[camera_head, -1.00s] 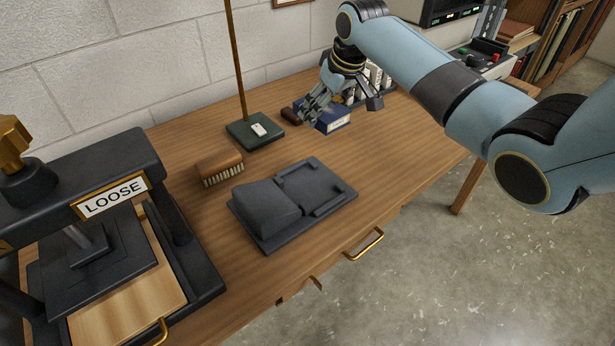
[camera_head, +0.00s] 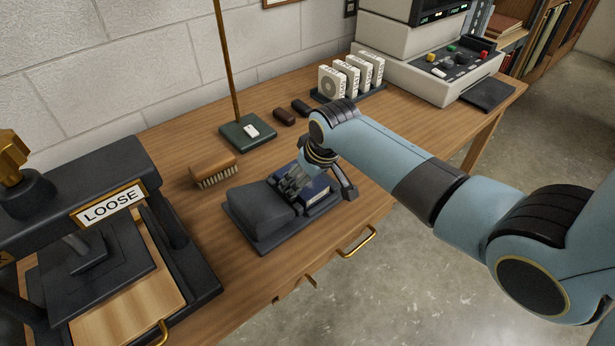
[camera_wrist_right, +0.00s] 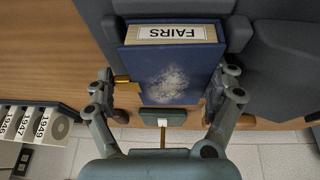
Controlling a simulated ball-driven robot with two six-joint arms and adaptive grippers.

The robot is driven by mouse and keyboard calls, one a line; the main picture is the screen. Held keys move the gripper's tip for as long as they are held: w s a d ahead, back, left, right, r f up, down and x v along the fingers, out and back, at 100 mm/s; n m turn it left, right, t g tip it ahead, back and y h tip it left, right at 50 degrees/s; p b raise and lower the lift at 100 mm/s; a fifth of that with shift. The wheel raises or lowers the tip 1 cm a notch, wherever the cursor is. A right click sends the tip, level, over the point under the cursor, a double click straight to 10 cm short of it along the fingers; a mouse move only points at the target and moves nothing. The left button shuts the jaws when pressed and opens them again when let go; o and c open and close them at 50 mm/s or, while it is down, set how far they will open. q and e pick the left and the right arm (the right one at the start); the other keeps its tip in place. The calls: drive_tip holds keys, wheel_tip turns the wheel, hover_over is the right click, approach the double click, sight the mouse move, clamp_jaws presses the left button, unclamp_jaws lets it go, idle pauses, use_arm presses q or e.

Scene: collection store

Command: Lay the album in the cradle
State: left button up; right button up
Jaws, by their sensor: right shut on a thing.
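The album is blue with a pale mottled patch and a FAIRS label; it shows in the right wrist view (camera_wrist_right: 170,75) and partly in the head view (camera_head: 316,188). My right gripper (camera_head: 318,185) is shut on the album, with one finger on each side in the right wrist view (camera_wrist_right: 168,92). The dark grey cradle (camera_head: 262,212) lies on the table, its raised padded wedge to the left. The album is at the cradle's right half, largely hidden by my gripper; whether it touches the cradle's surface I cannot tell. My left gripper is out of view.
A wooden brush (camera_head: 213,168) lies behind the cradle. A green-based stand (camera_head: 247,132) with a thin rod is farther back, near two dark small objects (camera_head: 284,116). A press labelled LOOSE (camera_head: 100,210) stands at left. Reel boxes (camera_head: 352,75) and a console (camera_head: 440,60) are back right.

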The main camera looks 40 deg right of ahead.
drive_tip(key=o, duration=1.4)
drive_tip(key=shift+f, duration=0.1)
drive_tip(key=p+v, duration=0.2)
drive_tip(key=v, duration=1)
